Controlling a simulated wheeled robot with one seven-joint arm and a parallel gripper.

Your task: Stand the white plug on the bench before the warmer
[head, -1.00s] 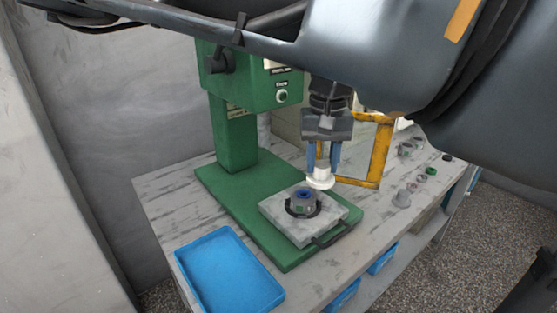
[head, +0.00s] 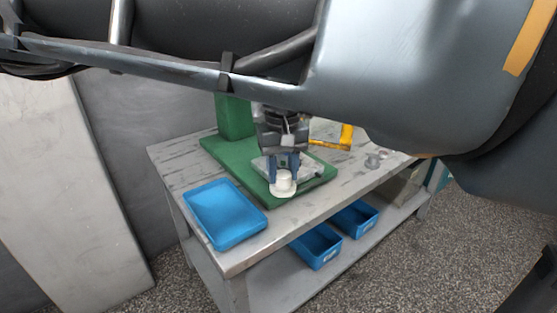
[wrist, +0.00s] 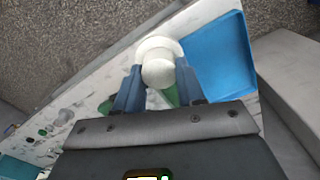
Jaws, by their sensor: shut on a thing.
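My gripper (head: 284,165) is shut on the white plug (head: 283,184), a round piece with a wide flange. The plug hangs below the blue fingers, in front of the grey plate on the green machine base, near the bench's front edge. In the wrist view the plug (wrist: 158,62) sits between the two blue fingertips. I cannot tell its exact height above the bench (head: 262,221). The grey plate (head: 310,170) is partly hidden behind my gripper. I cannot tell for certain which item is the warmer.
A blue tray (head: 225,213) lies on the bench to the left, close to the plug. The green base (head: 228,152) and a yellow frame (head: 346,137) stand behind. Small grey parts (head: 373,160) are at the right. Blue bins (head: 317,248) sit on the lower shelf.

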